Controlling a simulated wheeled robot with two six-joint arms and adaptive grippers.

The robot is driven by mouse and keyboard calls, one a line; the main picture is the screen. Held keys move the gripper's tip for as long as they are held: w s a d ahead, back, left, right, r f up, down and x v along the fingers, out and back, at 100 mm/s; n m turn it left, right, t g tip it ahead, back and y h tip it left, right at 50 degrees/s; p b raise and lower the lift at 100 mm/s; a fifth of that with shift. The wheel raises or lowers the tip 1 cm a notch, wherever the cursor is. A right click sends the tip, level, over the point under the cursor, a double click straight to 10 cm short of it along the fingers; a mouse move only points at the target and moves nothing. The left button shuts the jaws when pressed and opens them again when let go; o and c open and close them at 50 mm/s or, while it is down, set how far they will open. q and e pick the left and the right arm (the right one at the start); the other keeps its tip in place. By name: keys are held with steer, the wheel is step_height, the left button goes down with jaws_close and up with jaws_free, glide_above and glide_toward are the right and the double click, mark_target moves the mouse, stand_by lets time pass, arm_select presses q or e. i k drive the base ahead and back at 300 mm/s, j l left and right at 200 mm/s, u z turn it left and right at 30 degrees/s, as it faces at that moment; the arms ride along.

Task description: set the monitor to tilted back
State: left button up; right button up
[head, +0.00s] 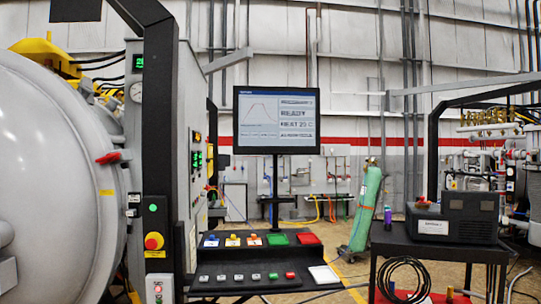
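The monitor (276,120) stands on a thin dark post above a control console, near the middle of the head view. Its screen faces me and is lit, with a curve plot and the words READY and NEXT. It looks close to upright; its exact tilt is hard to tell from straight ahead. Neither of my grippers is in the head view, and nothing touches the monitor.
The black console (262,276) below carries coloured buttons and a white pad. A large grey furnace vessel (50,180) and black post (158,120) fill the left. A dark cart (440,250) with a black box (452,217) and a green cylinder (366,208) stand right.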

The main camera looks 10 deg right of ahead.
mark_target(268, 121)
steer(key=i+l+u, duration=0.1)
steer(key=i+l, duration=0.35)
steer(key=l, duration=0.25)
steer(key=i+l+u, duration=0.15)
steer(key=l, duration=0.2)
steer(key=i+l, duration=0.25)
steer(key=l, duration=0.15)
steer(key=i+u, duration=0.05)
